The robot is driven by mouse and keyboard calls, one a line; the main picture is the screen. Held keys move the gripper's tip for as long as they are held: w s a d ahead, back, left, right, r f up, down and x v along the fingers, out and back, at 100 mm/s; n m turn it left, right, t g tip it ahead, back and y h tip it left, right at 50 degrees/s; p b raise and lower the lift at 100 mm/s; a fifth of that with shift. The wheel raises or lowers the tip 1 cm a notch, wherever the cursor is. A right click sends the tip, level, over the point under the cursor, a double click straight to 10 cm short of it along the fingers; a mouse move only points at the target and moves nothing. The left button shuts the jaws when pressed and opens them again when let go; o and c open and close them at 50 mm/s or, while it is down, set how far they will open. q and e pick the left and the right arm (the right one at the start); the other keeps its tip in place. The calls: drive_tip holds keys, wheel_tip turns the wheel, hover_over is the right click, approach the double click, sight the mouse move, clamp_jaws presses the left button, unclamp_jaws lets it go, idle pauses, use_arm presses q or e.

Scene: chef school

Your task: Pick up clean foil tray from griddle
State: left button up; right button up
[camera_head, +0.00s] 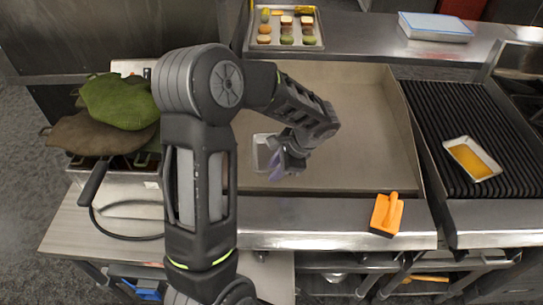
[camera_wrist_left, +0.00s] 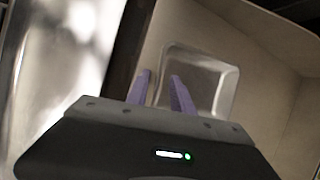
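The clean foil tray (camera_head: 262,150) is a small, empty, silvery tray on the left part of the griddle (camera_head: 350,130). My left gripper (camera_head: 277,166) is over its right side in the head view and hides part of it. In the left wrist view the tray (camera_wrist_left: 205,78) lies beyond the purple fingers of my left gripper (camera_wrist_left: 159,82). The fingers are apart, and the tray's left edge shows in the gap between them. I cannot tell whether they touch the tray. My right gripper is not in view.
An orange scraper (camera_head: 387,214) lies on the griddle's front ledge. A ribbed grill (camera_head: 455,110) at the right holds a tray with yellow contents (camera_head: 472,158). A food tray (camera_head: 285,42) and a blue-white box (camera_head: 435,27) sit behind. The griddle's middle is clear.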

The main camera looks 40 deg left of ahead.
use_arm(q)
drive_tip(key=shift+f, duration=0.25)
idle(0.3)
drive_tip(key=shift+c, duration=0.2)
clamp_jaws()
idle(1.3)
